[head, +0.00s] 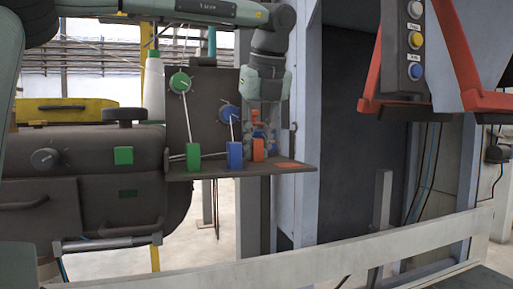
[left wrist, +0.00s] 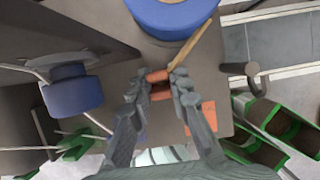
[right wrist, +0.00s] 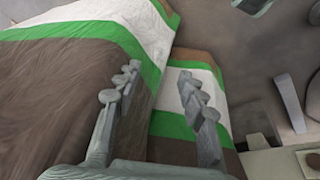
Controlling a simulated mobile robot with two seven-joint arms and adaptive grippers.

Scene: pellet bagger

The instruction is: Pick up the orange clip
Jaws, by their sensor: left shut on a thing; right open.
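The orange clip (head: 258,149) stands on the small dark shelf (head: 240,172), at the right of a row with a blue clip (head: 235,155) and a green clip (head: 193,157). My left gripper (head: 261,141) points down at it from above. In the left wrist view the fingers are closed on the orange clip (left wrist: 158,76), which is partly hidden between the fingertips. The clip appears to be at shelf level; I cannot tell whether it still touches the shelf. My right gripper (right wrist: 165,85) is open and empty, above striped bags.
A flat orange patch (head: 292,165) lies on the shelf right of the clip. A green reel (head: 180,82) and a blue reel (head: 229,113) with cords are on the panel behind. Brown bags with white and green bands (right wrist: 190,100) lie below my right gripper.

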